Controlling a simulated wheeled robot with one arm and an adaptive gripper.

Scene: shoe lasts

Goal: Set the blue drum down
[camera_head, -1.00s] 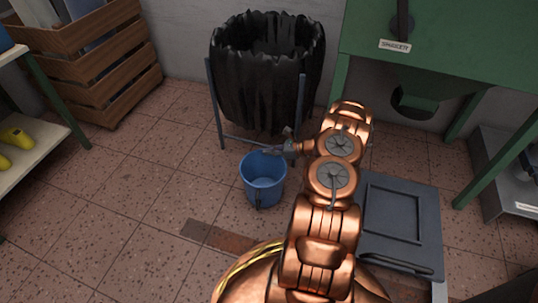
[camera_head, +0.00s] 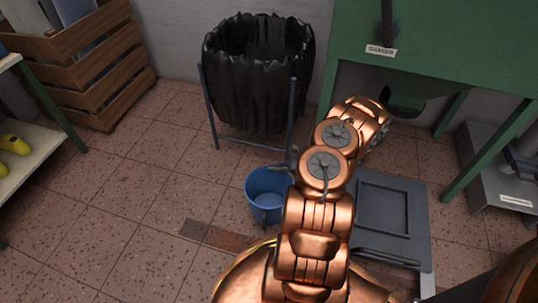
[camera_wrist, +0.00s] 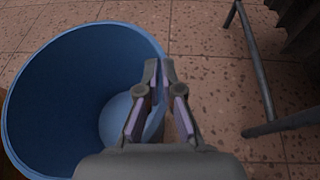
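The blue drum (camera_head: 262,200) is an open, empty-looking bucket, upright in the head view, left of my copper arm. My arm hides its right side. In the wrist view the drum (camera_wrist: 60,100) fills the left half, its opening toward the camera. My gripper (camera_wrist: 159,68) is at the drum's right rim, one finger inside the wall and one outside, closed on the rim. In the head view my gripper (camera_head: 287,164) shows partly at the drum's upper right edge. I cannot tell whether the drum's base touches the floor.
A black bin bag (camera_head: 258,75) on a metal stand (camera_head: 209,108) is behind the drum; a stand leg shows close by in the wrist view (camera_wrist: 255,60). A grey slab (camera_head: 384,208) lies right, a green table (camera_head: 450,40) behind it. Tiled floor (camera_head: 140,180) to the left is clear.

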